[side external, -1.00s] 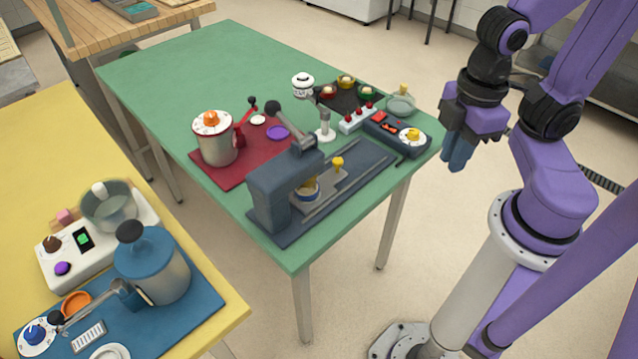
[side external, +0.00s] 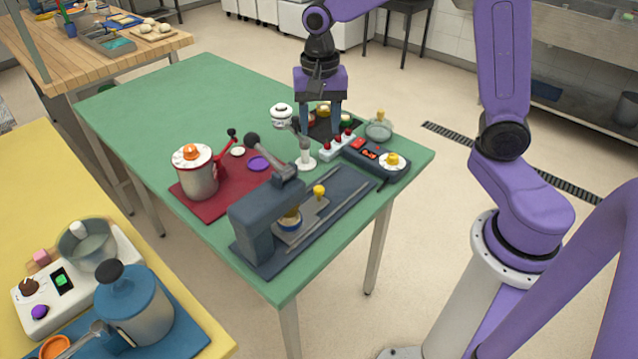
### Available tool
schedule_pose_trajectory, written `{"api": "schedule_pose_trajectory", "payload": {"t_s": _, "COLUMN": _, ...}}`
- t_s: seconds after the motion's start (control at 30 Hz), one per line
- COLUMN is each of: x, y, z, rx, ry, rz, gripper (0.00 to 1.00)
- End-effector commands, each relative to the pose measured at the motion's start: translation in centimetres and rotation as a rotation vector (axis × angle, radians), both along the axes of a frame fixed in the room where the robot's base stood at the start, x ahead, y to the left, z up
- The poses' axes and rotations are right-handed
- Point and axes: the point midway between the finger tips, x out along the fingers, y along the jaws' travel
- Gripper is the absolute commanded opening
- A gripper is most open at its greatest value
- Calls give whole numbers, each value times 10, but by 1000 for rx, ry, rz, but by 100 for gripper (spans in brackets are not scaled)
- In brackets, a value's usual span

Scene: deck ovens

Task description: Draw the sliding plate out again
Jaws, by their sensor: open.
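The sliding plate (side external: 302,215) is a grey plate with a yellow knob (side external: 319,191) standing on its outer end. It lies between rails on the dark blue-grey base (side external: 345,204) of a press (side external: 262,212) with a raised-looking lever. Whether the fingertips touch anything is unclear.
A glass bowl (side external: 378,130) is behind. A red-mat pot (side external: 198,177) stands left. The green table's far left is clear.

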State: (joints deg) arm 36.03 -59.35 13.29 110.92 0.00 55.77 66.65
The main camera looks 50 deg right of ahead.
Motion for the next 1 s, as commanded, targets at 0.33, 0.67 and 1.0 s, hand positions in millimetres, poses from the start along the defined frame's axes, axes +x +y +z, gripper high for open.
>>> {"api": "schedule_pose_trajectory", "payload": {"t_s": 0.33, "x": 3, "y": -3, "z": -34, "rx": -3, "ry": 6, "rz": -32, "gripper": 53}}
{"api": "schedule_pose_trajectory", "payload": {"t_s": 0.67, "x": 2, "y": -2, "z": -96, "rx": -3, "ry": 6, "rz": -30, "gripper": 53}}
{"api": "schedule_pose_trajectory", "payload": {"t_s": 1.0, "x": 3, "y": -2, "z": -151, "rx": -2, "ry": 4, "rz": -29, "gripper": 53}}
